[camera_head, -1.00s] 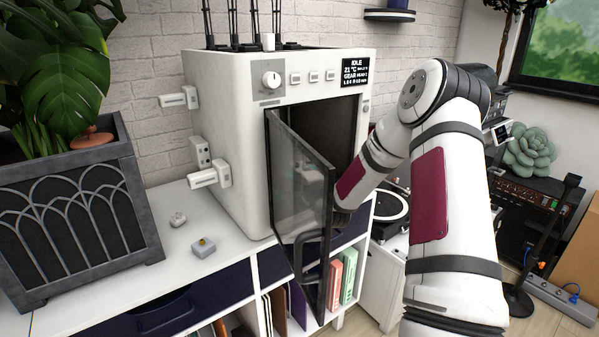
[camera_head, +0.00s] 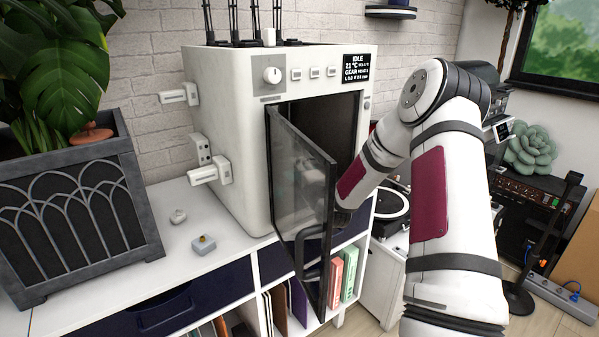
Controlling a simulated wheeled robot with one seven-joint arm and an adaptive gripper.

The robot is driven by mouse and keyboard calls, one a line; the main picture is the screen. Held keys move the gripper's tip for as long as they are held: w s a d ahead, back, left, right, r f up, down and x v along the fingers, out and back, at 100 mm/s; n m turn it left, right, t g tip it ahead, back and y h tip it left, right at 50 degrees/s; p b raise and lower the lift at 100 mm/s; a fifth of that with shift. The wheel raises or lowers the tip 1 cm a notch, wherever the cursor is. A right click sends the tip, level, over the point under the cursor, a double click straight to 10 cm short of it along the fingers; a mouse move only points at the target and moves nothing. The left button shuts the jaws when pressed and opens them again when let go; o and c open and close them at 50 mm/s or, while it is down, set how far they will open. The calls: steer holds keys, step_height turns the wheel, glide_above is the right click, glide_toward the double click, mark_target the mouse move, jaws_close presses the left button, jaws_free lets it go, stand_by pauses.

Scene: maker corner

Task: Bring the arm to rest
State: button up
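My arm (camera_head: 445,200) rises at the right and bends down toward the open front of a white machine (camera_head: 232,150). My gripper is mostly hidden behind the machine's glass door (camera_head: 300,185); only the dark wrist end shows at the door's right edge. I cannot see the fingertips or whether they hold anything. The door stands open toward the front, with a dark handle (camera_head: 308,250) on its outer face. The machine's display (camera_head: 356,68) reads IDLE.
The machine stands on a white cabinet (camera_head: 215,262) with two small pieces on top. A planter (camera_head: 80,215) is at the left. A turntable (camera_head: 393,208) stands close behind my arm. A black stand (camera_head: 545,240) and power strip (camera_head: 562,295) are at the right.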

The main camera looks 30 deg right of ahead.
steer(key=o, duration=1.2)
steer(key=shift+f, duration=0.3)
steer(key=shift+f+b, duration=0.3)
steer(key=shift+b, duration=0.1)
steer(key=shift+s+f, duration=0.1)
steer(key=shift+s, duration=0.1)
steer(key=shift+s+d+p, duration=0.1)
steer(key=shift+s+p, duration=0.35)
steer(key=shift+s, duration=0.65)
steer(key=shift+s+p, duration=0.9)
steer(key=shift+s, duration=1.6)
steer(key=shift+d, duration=0.1)
